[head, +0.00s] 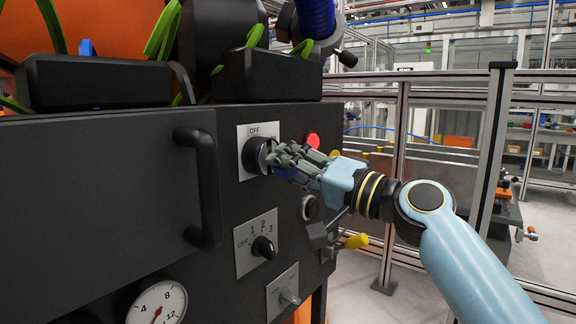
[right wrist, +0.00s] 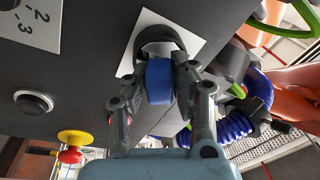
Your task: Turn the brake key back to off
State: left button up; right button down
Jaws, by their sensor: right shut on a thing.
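The brake key is a blue grip (right wrist: 159,82) in a round black collar (right wrist: 160,40) on a white plate, seen in the right wrist view. In the head view the plate (head: 247,132) is marked OFF at its top, and the black collar (head: 254,155) sticks out of it. My right gripper (head: 276,160) reaches it from the right. In the right wrist view its two fingers (right wrist: 158,76) are shut on the blue grip from both sides. The fingers hide most of the key in the head view, so its angle there is unclear. My left gripper is not in view.
Below is a rotary switch (head: 263,247) marked OFF, 1, 2, 3. A black handle (head: 203,188) juts out at left. A metal-framed fence stands behind my right arm.

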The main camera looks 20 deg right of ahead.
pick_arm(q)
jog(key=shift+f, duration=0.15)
pick_arm(e)
jog(key=shift+f, duration=0.1)
jog(key=shift+f+n+b, duration=0.1)
jog(key=shift+n+b, duration=0.8)
jog(key=shift+b, duration=0.1)
jog(key=shift+w+d+n+g+y+b, duration=0.1)
jog(key=shift+n+g+y+b, duration=0.25)
jog(key=shift+n+b, duration=1.05)
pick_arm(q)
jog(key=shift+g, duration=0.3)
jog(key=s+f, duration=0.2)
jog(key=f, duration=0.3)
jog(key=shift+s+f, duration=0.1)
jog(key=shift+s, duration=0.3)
pick_arm(e)
jog(key=shift+n, duration=0.5)
jog(key=shift+r, duration=0.2)
pick_arm(q)
jog(key=shift+b, duration=0.3)
